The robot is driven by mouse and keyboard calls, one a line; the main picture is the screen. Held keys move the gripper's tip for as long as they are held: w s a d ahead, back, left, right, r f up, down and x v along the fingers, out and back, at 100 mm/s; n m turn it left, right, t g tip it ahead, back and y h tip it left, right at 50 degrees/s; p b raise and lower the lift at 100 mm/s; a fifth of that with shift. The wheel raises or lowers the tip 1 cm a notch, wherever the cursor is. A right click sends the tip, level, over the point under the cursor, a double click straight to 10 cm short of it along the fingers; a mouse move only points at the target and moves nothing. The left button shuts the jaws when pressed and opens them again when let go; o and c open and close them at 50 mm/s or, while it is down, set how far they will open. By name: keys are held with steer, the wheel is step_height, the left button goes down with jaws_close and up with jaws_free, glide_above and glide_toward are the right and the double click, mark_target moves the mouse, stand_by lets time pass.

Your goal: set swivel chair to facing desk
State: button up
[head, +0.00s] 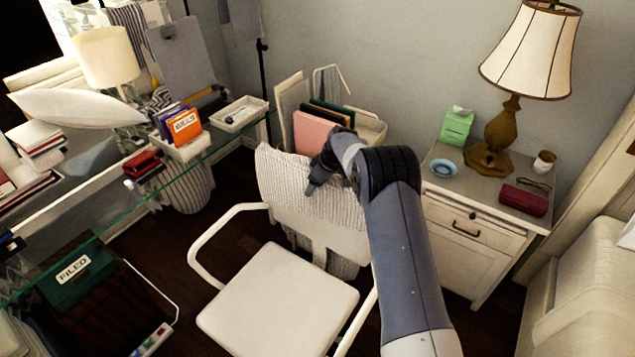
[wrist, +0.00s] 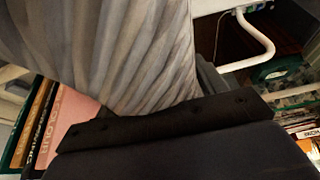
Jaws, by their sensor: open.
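The white swivel chair (head: 278,298) stands in the middle of the head view, with white armrests and a ribbed knit cover over its backrest (head: 300,187). Its seat points toward the bottom of the picture, and the glass desk (head: 95,232) lies to its left. My gripper (head: 314,180) is at the top of the backrest, over the knit cover, with its jaws open. In the wrist view the ribbed cover (wrist: 120,50) fills the upper left, close to the gripper. I cannot tell whether the fingers touch it. The chair's base is hidden.
A nightstand (head: 468,240) with a lamp (head: 510,90) stands right of my arm. A file holder with a pink folder (head: 315,135) is behind the chair. A box marked FILED (head: 75,275) sits under the desk. Dark floor shows left of the chair.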

steer(key=c, duration=1.4)
steer(key=shift+s, duration=0.1)
